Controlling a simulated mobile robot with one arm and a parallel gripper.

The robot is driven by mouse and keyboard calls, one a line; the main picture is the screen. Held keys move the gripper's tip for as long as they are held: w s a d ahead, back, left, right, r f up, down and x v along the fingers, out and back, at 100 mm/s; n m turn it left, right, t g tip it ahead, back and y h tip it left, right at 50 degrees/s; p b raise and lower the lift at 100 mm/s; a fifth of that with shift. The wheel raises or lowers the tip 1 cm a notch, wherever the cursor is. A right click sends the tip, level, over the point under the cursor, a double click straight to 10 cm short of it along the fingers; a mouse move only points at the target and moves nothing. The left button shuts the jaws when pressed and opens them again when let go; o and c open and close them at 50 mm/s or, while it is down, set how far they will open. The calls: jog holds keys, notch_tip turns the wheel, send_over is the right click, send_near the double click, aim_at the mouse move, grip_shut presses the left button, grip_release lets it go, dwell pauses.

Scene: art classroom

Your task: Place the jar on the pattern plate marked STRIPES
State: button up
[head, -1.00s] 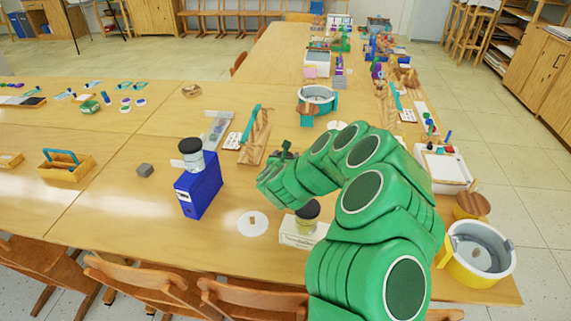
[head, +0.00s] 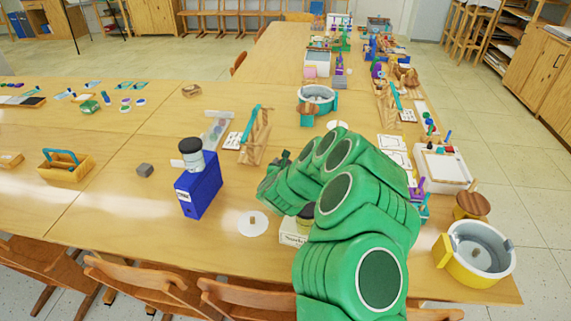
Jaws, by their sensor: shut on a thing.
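The front end of my green arm (head: 340,190) reaches left over the middle of the table. My gripper's fingers are hidden behind the wrist, so what they hold does not show. A jar with a black lid (head: 190,146) stands upright on a blue box (head: 200,187). Another dark-lidded jar (head: 306,212) is at a white lettered box (head: 292,237), mostly covered by my arm. White cards with faint drawings (head: 393,143) lie right of my arm. I cannot read STRIPES on any of them.
A white disc (head: 240,226) with a small brown piece lies left of the lettered box. Wooden chairs (head: 165,282) line the front edge.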

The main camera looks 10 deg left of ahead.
jog(key=shift+f, duration=0.35)
jog(key=o, duration=1.3)
jog(key=shift+r, duration=0.5)
jog(key=shift+s+r, duration=0.15)
jog(key=shift+s, duration=0.05)
jog(key=v, duration=1.1)
jog(key=shift+s+r, duration=0.1)
jog(key=shift+s, duration=0.15)
